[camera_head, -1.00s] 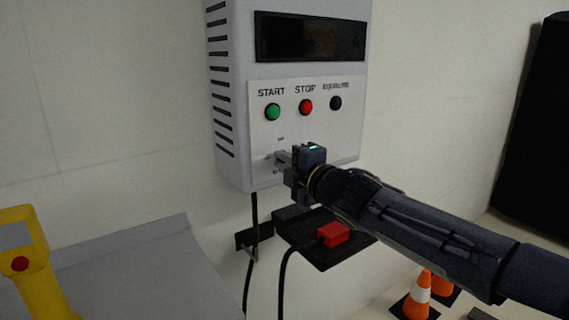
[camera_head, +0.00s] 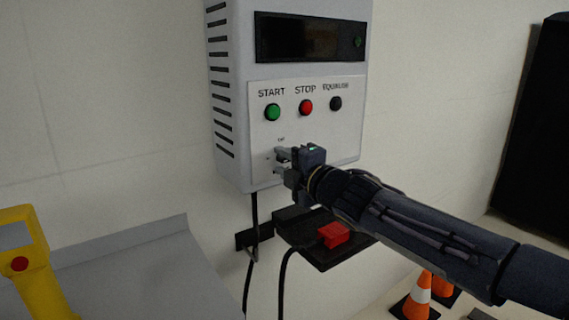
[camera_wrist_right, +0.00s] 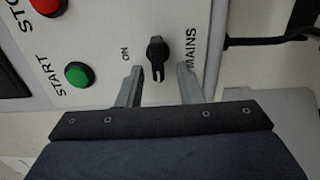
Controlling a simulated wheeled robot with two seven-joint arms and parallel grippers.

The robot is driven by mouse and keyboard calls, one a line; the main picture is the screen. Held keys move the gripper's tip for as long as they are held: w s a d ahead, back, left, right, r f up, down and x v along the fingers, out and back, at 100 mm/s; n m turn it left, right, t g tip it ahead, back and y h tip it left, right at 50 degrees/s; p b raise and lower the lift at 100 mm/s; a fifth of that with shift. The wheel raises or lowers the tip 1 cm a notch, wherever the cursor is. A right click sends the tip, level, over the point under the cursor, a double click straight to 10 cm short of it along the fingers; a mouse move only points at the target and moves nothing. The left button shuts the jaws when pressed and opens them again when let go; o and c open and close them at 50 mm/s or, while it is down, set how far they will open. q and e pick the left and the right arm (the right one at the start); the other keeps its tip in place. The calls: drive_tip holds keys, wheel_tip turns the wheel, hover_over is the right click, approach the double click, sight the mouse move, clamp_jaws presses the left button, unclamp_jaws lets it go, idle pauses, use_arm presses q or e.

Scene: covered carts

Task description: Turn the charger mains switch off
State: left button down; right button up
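The charger (camera_head: 300,75) is a grey wall box with a pale front panel. Its black mains switch knob (camera_wrist_right: 157,50) shows in the right wrist view, between the words ON and MAINS. My right gripper (camera_head: 278,160) is at the lower left of the panel and hides the knob in the head view. In the right wrist view, the right gripper (camera_wrist_right: 157,82) is open, with one finger on each side of the knob and a visible gap to both. The fingertips point toward the panel. My left gripper is not in view.
The green START button (camera_head: 272,112), red STOP button (camera_head: 306,107) and a black button (camera_head: 336,103) sit above the switch. A black shelf with a red connector (camera_head: 333,235) is below. A yellow device (camera_head: 32,260) and traffic cones (camera_head: 420,290) stand lower down.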

drive_tip(key=v, duration=0.7)
drive_tip(key=shift+s+d, duration=0.2)
drive_tip(key=shift+s, duration=0.1)
